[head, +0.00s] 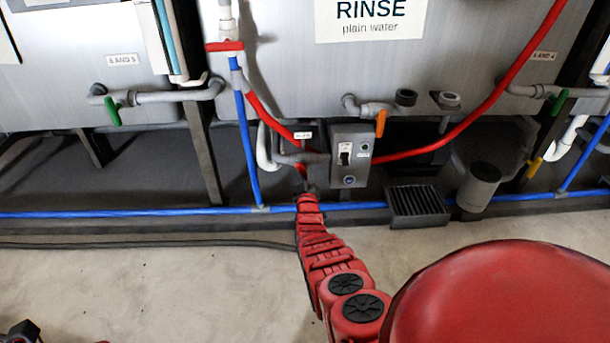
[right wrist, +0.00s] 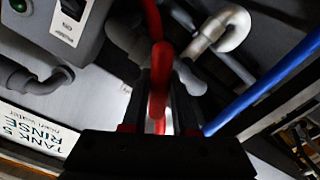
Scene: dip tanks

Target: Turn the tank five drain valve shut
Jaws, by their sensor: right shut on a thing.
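The tank five rinse tank (head: 285,80) stands at the back, with its RINSE sign (head: 368,20) on the front. My right gripper (head: 305,188) has reached in low under the tank, just left of a grey switch box (head: 350,155). In the right wrist view my right gripper (right wrist: 158,118) is shut on a red handle (right wrist: 161,70) that stands up between its fingers. Grey pipework (head: 300,156) is close by it under a small white label (head: 303,135).
A red hose (head: 480,110) sweeps under the tank. A blue pipe (head: 120,214) runs along the floor edge. An orange handle (head: 381,122) is right of the box, and a dark grate (head: 417,203) lies below. Green handles (head: 112,110) sit on side pipes.

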